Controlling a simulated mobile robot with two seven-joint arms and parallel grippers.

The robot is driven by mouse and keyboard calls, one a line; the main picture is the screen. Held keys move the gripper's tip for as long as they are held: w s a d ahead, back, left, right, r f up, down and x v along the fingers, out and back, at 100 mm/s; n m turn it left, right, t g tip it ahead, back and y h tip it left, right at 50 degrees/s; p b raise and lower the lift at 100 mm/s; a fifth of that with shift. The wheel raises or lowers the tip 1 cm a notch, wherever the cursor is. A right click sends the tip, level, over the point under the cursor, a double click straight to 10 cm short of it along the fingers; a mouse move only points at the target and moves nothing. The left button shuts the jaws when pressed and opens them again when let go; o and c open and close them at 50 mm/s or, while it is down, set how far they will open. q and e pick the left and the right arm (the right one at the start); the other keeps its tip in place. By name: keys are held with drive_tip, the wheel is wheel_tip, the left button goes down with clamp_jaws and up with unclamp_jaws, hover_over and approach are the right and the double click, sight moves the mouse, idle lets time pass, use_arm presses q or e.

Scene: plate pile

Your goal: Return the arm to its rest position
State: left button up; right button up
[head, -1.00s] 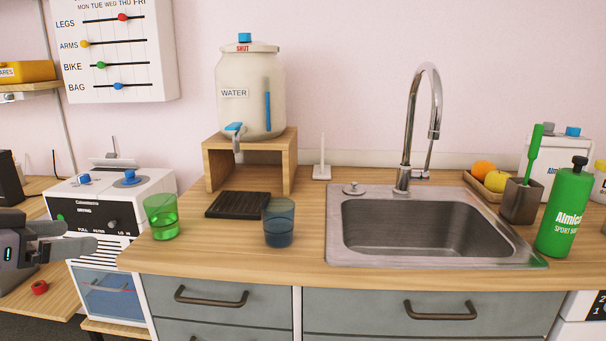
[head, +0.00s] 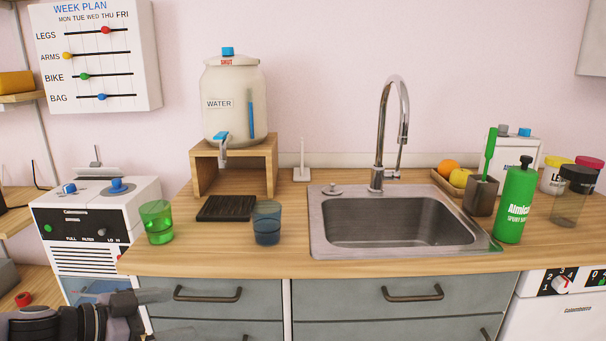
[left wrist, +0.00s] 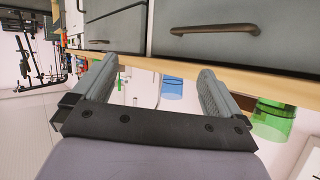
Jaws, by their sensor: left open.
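My left gripper (head: 165,315) is low at the bottom left of the head view, in front of the grey drawers and below the counter edge. In the left wrist view its two fingers (left wrist: 155,90) are apart with nothing between them. The green glass (head: 157,222) and the blue glass (head: 267,223) stand upright on the wooden counter (head: 400,250), apart from the gripper. Both also show in the left wrist view, the blue glass (left wrist: 172,88) and the green glass (left wrist: 272,120). My right gripper is not in view.
Grey drawers (head: 385,310) with handles are close to the left gripper. A white appliance (head: 95,215) stands left of the counter. The water dispenser (head: 234,100), sink (head: 400,220) and green bottle (head: 515,205) are on the counter.

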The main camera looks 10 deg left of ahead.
use_arm(q)
drive_tip(key=s+d+f+n+t+p, duration=0.1)
drive_tip(key=s+d+f+p, duration=0.1)
drive_tip(key=d+f, duration=0.35)
drive_tip(key=s+d+f+p, duration=0.2)
drive_tip(key=d+f, duration=0.1)
drive_tip(key=d, duration=0.6)
drive_tip(key=s+f+n+g+y+p, duration=0.1)
drive_tip(key=s+f+n+y, duration=0.3)
drive_tip(key=s+f, duration=0.4)
drive_tip(key=s+p, duration=0.1)
drive_tip(key=s, duration=0.2)
drive_tip(key=shift+a+f+g+y+p, duration=0.35)
drive_tip(key=shift+g+y+p, duration=0.05)
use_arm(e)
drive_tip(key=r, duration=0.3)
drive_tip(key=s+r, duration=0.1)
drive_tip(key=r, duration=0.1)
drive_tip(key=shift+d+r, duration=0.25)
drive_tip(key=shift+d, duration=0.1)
use_arm(q)
drive_tip(key=shift+r, duration=0.1)
